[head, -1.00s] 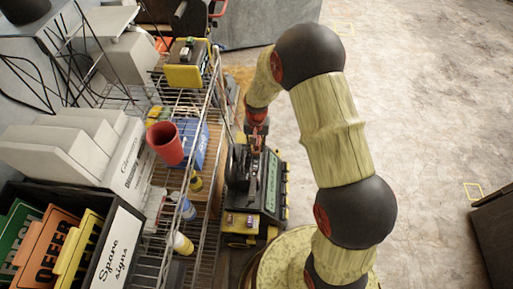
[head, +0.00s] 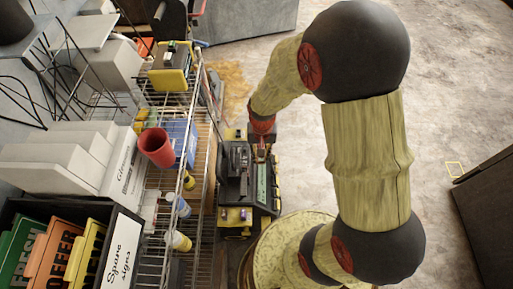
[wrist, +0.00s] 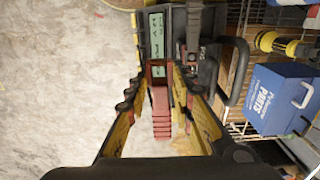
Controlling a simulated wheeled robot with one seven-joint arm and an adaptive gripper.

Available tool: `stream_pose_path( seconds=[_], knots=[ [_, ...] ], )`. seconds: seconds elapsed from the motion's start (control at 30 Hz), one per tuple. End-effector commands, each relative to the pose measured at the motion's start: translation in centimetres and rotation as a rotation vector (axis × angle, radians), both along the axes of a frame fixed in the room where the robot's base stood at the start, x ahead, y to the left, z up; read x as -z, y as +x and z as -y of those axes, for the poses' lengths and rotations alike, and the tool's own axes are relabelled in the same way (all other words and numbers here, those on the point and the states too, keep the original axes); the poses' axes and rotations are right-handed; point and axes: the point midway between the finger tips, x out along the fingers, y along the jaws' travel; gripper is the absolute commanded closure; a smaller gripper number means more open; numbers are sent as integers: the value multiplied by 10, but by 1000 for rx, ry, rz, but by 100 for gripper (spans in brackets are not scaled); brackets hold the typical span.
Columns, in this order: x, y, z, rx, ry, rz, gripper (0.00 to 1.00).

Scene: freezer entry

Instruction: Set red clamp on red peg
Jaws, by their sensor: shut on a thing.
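A red clamp (wrist: 161,112) with a ribbed body lies between the two yellow-and-black fingers of my gripper (wrist: 157,80) in the wrist view. The fingers are shut on it. Ahead of the fingertips is a black unit (wrist: 198,42) with pale green label panels. In the head view my gripper (head: 262,150) is above the far part of the same black unit (head: 236,190), beside the wire shelf. I cannot make out the red peg apart from the red parts around the gripper. I cannot tell whether the clamp touches the unit.
A wire shelf (head: 203,160) stands left of the unit, holding a red cup (head: 156,147), a blue parts box (head: 182,138) and bottles. The blue box (wrist: 283,97) also shows in the wrist view. Concrete floor (head: 440,95) is open to the right.

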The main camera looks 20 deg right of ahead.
Motion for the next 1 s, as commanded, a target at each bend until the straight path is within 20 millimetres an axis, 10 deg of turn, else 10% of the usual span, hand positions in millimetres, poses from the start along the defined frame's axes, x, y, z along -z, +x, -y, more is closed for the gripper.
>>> stream_pose_path(
  seconds=[1.0],
  knots=[
    [-36, -7, 1, 0, 0, 0, 100]
  ],
)
